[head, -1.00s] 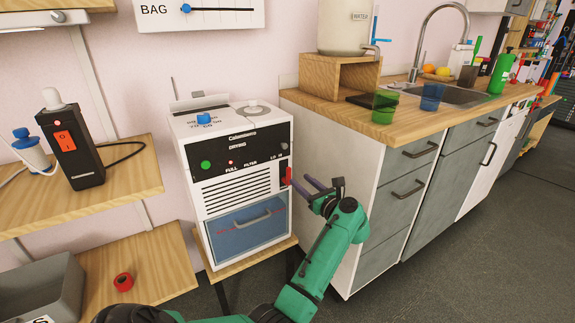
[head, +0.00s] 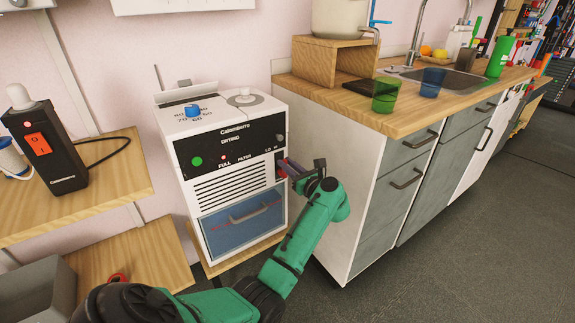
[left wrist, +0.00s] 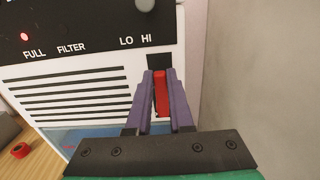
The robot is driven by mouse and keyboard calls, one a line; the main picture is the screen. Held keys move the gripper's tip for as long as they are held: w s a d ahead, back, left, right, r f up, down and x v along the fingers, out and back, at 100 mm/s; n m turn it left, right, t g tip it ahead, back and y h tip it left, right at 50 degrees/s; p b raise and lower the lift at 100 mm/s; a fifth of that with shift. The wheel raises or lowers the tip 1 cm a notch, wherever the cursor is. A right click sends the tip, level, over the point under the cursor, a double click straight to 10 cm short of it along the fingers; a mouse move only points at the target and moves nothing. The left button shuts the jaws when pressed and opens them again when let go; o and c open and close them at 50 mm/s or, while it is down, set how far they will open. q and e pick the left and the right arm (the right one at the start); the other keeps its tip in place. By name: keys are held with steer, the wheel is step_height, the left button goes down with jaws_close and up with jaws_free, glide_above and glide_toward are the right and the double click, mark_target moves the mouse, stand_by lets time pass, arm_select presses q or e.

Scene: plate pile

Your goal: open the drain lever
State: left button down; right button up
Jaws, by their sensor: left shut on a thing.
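The white drying machine (head: 183,140) has a black panel and a red lever (left wrist: 162,98) in a dark slot at its right front edge, below the LO HI marking. In the left wrist view the lever points down, between my two purple fingers. My left gripper (head: 285,168) is at that edge and is shut on the red lever. The fingers cover most of the lever in the head view. No drain label can be read on it. My right gripper is not in view.
The grey-fronted counter (head: 425,110) stands close to the right of the machine, with green (head: 385,97) and blue cups (head: 431,84) on top. Shelves at the left hold a black switch box (head: 45,145) and a grey bin (head: 40,292). Open floor lies at lower right.

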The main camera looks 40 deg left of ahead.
arm_select(q)
steer(key=shift+w, duration=0.1)
steer(key=m, duration=0.1)
steer(key=w+m, duration=0.1)
steer(key=m, duration=0.1)
steer(key=shift+w+d+f+m, duration=0.15)
steer(key=shift+w+d+m, duration=0.05)
steer(key=shift+d+m, duration=0.1)
steer(key=w+f+m+b, duration=0.3)
steer(key=f+m, duration=0.2)
steer(key=m, duration=0.9)
steer(key=shift+w+d+b, duration=0.3)
steer(key=shift+d+b, duration=0.05)
steer(key=shift+d, duration=0.1)
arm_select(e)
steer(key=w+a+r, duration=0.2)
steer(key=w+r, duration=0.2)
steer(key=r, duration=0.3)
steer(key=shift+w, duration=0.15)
arm_select(q)
steer(key=shift+m, duration=0.3)
steer(key=c, duration=0.8)
jaws_free()
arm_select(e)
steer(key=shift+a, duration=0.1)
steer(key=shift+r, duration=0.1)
